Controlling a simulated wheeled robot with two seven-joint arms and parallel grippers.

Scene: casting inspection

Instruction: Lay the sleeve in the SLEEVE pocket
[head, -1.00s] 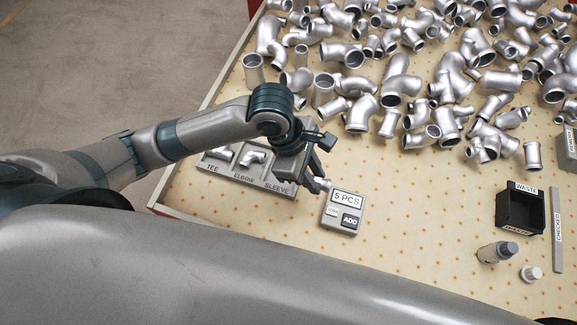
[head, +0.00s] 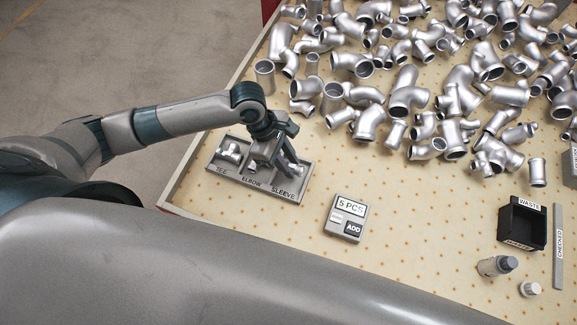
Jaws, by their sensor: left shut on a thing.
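The grey tray (head: 238,182) lies near the table's left edge, with pockets labelled TEE, ELBOW and SLEEVE from left to right. A silver tee (head: 230,152) lies in the TEE pocket. My left gripper (head: 288,166) points down over the SLEEVE side of the tray and is shut on the sleeve. The sleeve is mostly hidden by the fingers, and I cannot tell whether it touches the pocket floor. The gripper also covers most of the ELBOW pocket, so the elbow there is largely hidden. My right gripper is not in view.
A counter box (head: 345,217) reading 5 PCS, with an ADD button, stands right of the tray. Many loose silver fittings (head: 408,92) fill the back of the table. A black WASTE bin (head: 521,224) stands at the right. The table's front middle is clear.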

